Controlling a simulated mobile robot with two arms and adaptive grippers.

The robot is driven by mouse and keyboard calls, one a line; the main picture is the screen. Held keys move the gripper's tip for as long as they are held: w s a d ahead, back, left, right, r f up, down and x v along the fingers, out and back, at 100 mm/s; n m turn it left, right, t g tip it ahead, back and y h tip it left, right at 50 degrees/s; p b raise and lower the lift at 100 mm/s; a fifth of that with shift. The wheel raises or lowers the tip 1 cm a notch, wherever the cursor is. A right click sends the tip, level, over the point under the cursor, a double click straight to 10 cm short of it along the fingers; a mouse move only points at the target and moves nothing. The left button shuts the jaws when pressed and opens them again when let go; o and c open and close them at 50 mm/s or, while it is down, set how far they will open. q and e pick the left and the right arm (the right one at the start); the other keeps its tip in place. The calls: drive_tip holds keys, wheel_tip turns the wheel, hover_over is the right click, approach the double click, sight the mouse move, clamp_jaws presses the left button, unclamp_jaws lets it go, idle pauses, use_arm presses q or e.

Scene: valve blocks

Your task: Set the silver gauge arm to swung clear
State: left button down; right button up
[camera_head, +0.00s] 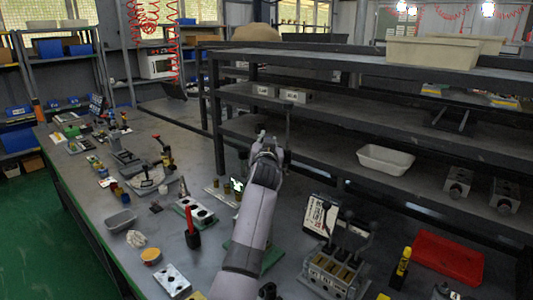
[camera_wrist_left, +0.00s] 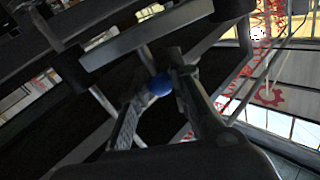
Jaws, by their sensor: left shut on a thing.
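My left gripper (camera_head: 268,143) reaches up to the dark shelf rack above the bench. In the left wrist view its two fingers (camera_wrist_left: 160,82) close around a blue knob (camera_wrist_left: 160,85). A short stem joins the knob to a grey bar (camera_wrist_left: 150,37), which looks like the silver gauge arm and lies tilted across that view. In the head view the knob is hidden by the gripper, and I cannot clearly make out the gauge arm. A thin dark upright piece (camera_head: 288,125) shows just right of the gripper. My right gripper is not in view.
Two labelled grey blocks (camera_head: 295,96) sit on the shelf behind the gripper. A white tray (camera_head: 385,158) and more blocks stand on the shelf to the right. A lever block (camera_head: 335,270), a red tray (camera_head: 448,258) and several small parts crowd the bench below.

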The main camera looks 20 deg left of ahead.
use_arm(q)
drive_tip(key=shift+w+r, duration=0.1)
drive_tip(key=shift+r, duration=0.05)
drive_tip(key=c, duration=1.4)
unclamp_jaws()
drive_tip(key=shift+c, duration=0.2)
drive_tip(key=v, duration=0.7)
drive_tip(key=shift+s, duration=0.2)
